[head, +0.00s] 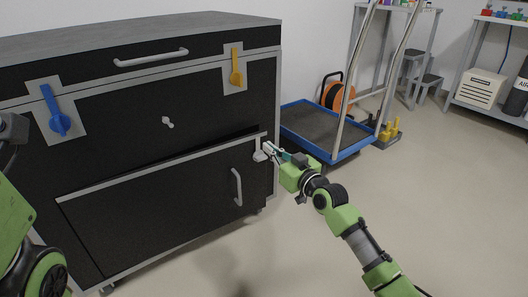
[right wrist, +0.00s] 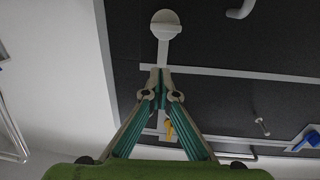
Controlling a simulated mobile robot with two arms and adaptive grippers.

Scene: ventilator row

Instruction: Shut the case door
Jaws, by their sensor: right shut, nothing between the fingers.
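The case (head: 110,105) is a large black cabinet with grey edges at the left of the head view. Its lower door (head: 150,215) has a pale frame and a grey handle (head: 238,187). A dark wedge-shaped gap shows along the door's top edge towards the right, so it looks slightly ajar. A pale latch (head: 260,156) sits at the door's upper right corner; it also shows in the right wrist view (right wrist: 166,24). My right gripper (head: 270,148) is shut and empty, its tips right by the latch; contact is unclear. My left gripper is out of view.
The case also has a blue lever (head: 58,120), a yellow lever (head: 236,70), a small knob (head: 168,122) and a top handle (head: 150,58). A blue-edged trolley (head: 340,156) stands close to its right side. The floor at front right is clear.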

